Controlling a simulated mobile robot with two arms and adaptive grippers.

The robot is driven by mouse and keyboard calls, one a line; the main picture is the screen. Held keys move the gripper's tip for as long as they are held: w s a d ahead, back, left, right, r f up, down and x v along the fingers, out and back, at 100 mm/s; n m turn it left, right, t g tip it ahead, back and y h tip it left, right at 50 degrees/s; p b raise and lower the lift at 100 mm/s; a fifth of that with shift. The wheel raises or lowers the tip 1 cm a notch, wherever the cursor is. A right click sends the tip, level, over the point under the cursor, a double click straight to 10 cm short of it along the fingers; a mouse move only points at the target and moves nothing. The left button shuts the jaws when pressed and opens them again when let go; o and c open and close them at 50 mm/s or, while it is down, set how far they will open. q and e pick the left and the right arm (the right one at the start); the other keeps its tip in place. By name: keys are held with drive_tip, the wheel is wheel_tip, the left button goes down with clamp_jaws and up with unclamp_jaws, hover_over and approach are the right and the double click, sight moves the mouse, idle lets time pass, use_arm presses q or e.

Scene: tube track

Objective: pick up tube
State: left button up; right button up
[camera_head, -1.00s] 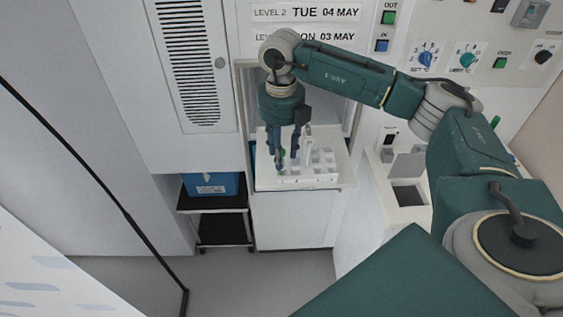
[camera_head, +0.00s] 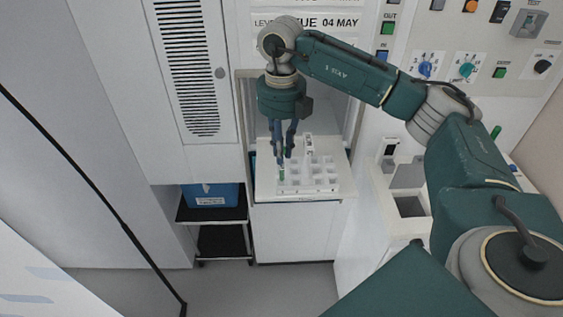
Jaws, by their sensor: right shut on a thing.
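My right gripper (camera_head: 284,157) points down over the left part of a white rack (camera_head: 318,186) on a white shelf. Its dark fingers are shut on a slim tube (camera_head: 281,173). The tube shows a greenish tint just below the fingertips, and its upper part is hidden between the fingers. The tube's lower end is at the rack's left column; I cannot tell if it is still seated in its hole. Another item with a white label (camera_head: 309,145) stands upright at the back of the rack. My left gripper is not in view.
Most other rack holes look empty. A blue box (camera_head: 211,195) sits on a black cart (camera_head: 222,241) at lower left. An open bin (camera_head: 409,206) is to the right. A control panel (camera_head: 470,66) is at upper right.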

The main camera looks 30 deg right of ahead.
wheel_tip(320, 180, up, 4)
drive_tip(key=shift+w+r+b, duration=0.1)
drive_tip(key=shift+r+b, duration=0.1)
drive_tip(key=shift+b, duration=0.4)
wheel_tip(320, 180, up, 12)
drive_tip(key=p, duration=0.1)
drive_tip(key=shift+f+p, duration=0.15)
drive_tip(key=shift+p, duration=0.2)
